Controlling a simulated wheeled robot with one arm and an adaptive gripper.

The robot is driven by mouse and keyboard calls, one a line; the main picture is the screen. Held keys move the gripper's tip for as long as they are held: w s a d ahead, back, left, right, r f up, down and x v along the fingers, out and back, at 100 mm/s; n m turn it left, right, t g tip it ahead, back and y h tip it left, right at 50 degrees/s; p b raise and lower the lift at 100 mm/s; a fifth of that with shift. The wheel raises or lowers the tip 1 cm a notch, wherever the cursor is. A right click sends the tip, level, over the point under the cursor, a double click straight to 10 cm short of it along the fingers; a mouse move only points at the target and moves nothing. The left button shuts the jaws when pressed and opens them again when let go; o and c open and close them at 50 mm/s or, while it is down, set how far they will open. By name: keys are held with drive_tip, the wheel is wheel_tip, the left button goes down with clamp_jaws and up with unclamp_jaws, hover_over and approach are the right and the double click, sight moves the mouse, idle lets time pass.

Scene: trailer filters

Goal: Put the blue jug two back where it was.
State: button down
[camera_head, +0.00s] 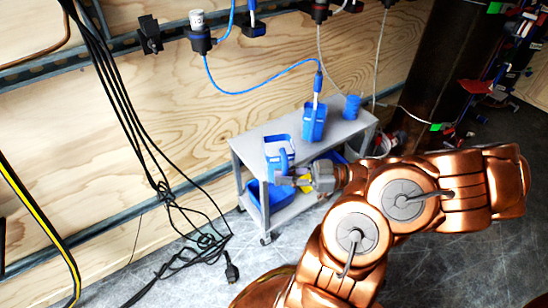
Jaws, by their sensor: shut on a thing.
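A blue jug (271,148) with a pale patch is at the left end of the grey cart's top shelf (243,144). My gripper (286,181) is at the near side of this jug, shut on what looks like its handle. I cannot tell whether the jug rests on the shelf or is slightly above it. A second blue container (314,127) stands upright farther right on the shelf, with a pale tube end in it. No number shows on either one.
A small blue cup (351,107) stands at the shelf's right end. A blue bin (272,200) sits on the lower shelf. Blue hose (250,90) hangs from the wall behind. Black cables (125,120) hang at the left down to the floor. Bare shelf shows between the containers.

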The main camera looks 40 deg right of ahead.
drive_tip(key=w+d+b, duration=0.1)
drive_tip(key=w+d, duration=0.1)
drive_tip(key=w, duration=0.1)
drive_tip(key=w+d+f, duration=0.1)
drive_tip(key=w+d, duration=0.1)
drive_tip(key=w, duration=0.2)
drive_tip(key=w+d+b, duration=0.1)
drive_tip(key=w+d, duration=0.1)
drive_tip(key=w, duration=0.1)
drive_tip(key=shift+w+f+b, duration=0.2)
drive_tip(key=shift+f+b, duration=0.1)
drive_tip(key=shift+f, duration=0.1)
drive_tip(key=shift+f+b, duration=0.5)
drive_tip(key=shift+f, duration=0.9)
drive_tip(key=shift+f, duration=0.2)
drive_tip(key=c, duration=1.2)
unclamp_jaws()
drive_tip(key=shift+r, duration=0.1)
drive_tip(key=shift+r, duration=0.15)
drive_tip(key=p+v, duration=0.3)
drive_tip(key=v, duration=0.9)
drive_tip(key=shift+s+a, duration=0.1)
